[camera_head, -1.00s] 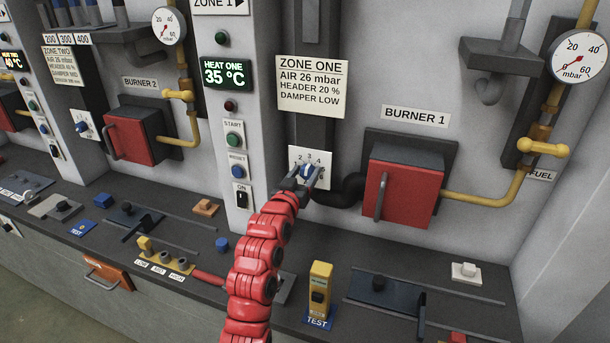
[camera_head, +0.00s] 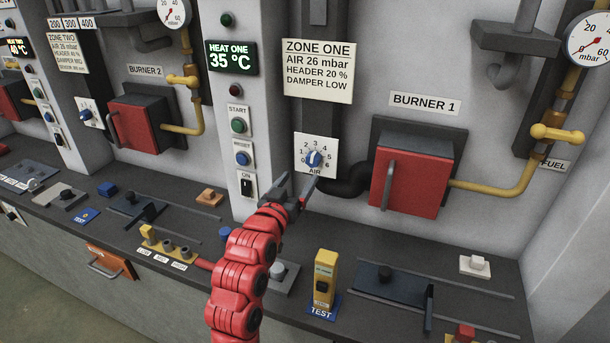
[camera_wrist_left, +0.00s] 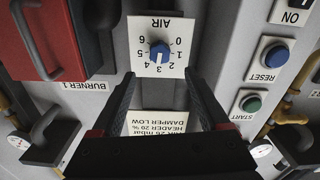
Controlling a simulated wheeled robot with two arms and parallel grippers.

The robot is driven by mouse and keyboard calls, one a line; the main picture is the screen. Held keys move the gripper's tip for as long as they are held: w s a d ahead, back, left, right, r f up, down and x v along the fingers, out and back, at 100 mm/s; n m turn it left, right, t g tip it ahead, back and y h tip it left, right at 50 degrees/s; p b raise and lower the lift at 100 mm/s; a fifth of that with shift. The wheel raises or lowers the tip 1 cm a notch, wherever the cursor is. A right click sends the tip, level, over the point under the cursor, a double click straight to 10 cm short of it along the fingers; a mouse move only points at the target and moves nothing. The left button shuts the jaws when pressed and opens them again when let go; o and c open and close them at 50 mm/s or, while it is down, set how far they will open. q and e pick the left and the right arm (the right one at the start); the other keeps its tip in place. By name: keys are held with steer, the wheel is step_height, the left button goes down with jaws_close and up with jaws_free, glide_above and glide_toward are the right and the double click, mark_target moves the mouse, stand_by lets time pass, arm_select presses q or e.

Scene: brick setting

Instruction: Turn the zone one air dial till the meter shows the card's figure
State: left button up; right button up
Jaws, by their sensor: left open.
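The air dial (camera_head: 314,160) is a blue knob on a white plate numbered 0 to 6, marked AIR, under the zone one card (camera_head: 318,70). The card reads AIR 26 mbar. In the wrist view the dial (camera_wrist_left: 160,51) appears upside down, just beyond my fingertips. My left gripper (camera_head: 296,186) is open and empty, below and left of the dial and apart from it; its two fingers also show in the wrist view (camera_wrist_left: 162,86). A round mbar gauge (camera_head: 592,38) is cut off at the right edge; I cannot read its needle exactly. My right gripper is not in view.
The red burner 1 box (camera_head: 410,180) and a dark hose stand right of the dial. A column with START, RESET and ON controls (camera_head: 241,150) stands left. On the ledge below are a yellow handheld device (camera_head: 325,278) on a blue TEST pad and a dark slider (camera_head: 390,285).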

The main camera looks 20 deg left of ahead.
arm_select(q)
steer(key=s+p, duration=0.8)
steer(key=shift+a, duration=0.2)
stand_by(0.3)
